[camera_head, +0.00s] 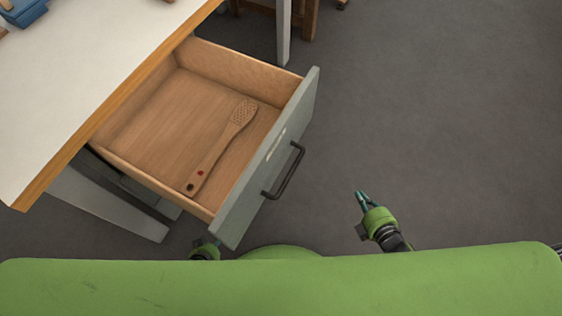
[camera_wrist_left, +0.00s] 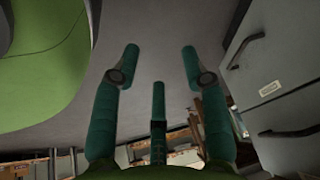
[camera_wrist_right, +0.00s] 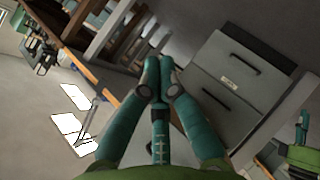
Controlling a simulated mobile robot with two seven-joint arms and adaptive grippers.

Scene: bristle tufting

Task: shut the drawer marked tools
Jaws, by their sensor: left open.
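A drawer (camera_head: 265,165) stands pulled out from under the white-topped bench, with a grey-green front, a dark bar handle (camera_head: 284,172) and a pale label too small to read. A wooden brush handle (camera_head: 222,147) with a holed head lies inside it. My right gripper (camera_head: 361,198) is in front of the drawer, to the right of its handle and apart from it. Its fingertips meet in the right wrist view (camera_wrist_right: 157,88), with nothing between them. My left gripper is mostly hidden below the drawer front in the head view; the left wrist view shows its fingers (camera_wrist_left: 160,53) apart and empty.
The bench top (camera_head: 70,90) has a wooden edge above the drawer's left side. A blue object (camera_head: 22,10) sits on it at the top left. A bench leg (camera_head: 284,32) stands behind the drawer. The grey floor (camera_head: 440,110) to the right is clear.

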